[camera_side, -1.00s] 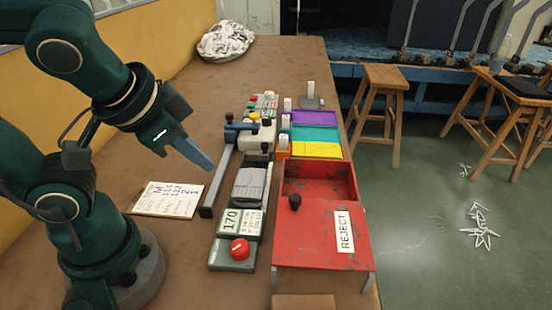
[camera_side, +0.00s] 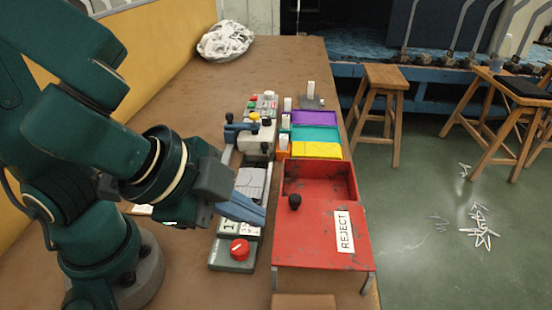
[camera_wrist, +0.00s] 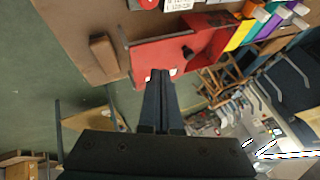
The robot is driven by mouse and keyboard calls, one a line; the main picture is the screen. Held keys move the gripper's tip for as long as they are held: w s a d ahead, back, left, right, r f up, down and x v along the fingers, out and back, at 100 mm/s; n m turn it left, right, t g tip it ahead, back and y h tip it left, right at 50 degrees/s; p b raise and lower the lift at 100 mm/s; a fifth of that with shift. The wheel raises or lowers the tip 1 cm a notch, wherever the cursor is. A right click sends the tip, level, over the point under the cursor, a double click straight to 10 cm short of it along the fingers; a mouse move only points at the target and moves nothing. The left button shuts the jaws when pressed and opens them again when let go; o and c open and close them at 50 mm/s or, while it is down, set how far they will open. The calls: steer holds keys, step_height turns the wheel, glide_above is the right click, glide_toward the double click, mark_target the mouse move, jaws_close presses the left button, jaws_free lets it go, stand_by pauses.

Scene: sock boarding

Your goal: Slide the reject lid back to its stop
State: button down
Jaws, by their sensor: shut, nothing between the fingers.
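The red reject box stands at the right edge of the bench. Its red lid (camera_side: 315,235) carries a white REJECT label (camera_side: 344,231) and a black knob (camera_side: 295,201). The lid covers the near part of the box, and the far part (camera_side: 318,177) is open. My gripper (camera_side: 263,216) is shut and empty, with its fingertips just left of the lid and its knob. In the wrist view the shut fingers (camera_wrist: 160,75) point toward the red lid (camera_wrist: 160,55), and the knob (camera_wrist: 188,51) shows ahead to their right. I see no contact with the knob.
A red button box (camera_side: 239,252) stands left of the lid. Purple, teal and yellow bins (camera_side: 315,134) lie beyond the box. A white cloth bundle (camera_side: 226,41) lies at the far left of the bench. Brown bench surface is clear beyond my arm.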

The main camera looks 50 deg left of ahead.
mark_target(285, 204)
steer(key=x, duration=0.5)
steer(key=a+x, duration=0.1)
steer(key=x, duration=0.1)
steer(key=shift+w, duration=0.5)
steer(key=shift+w+a, duration=0.3)
steer(key=shift+w, duration=0.25)
steer(key=shift+w+a, duration=0.35)
steer(key=shift+w, duration=0.2)
steer(key=shift+w+a, duration=1.15)
steer(key=shift+a, duration=0.05)
steer(key=shift+w+a, duration=0.4)
steer(key=shift+w, duration=0.1)
steer(key=shift+s, duration=0.1)
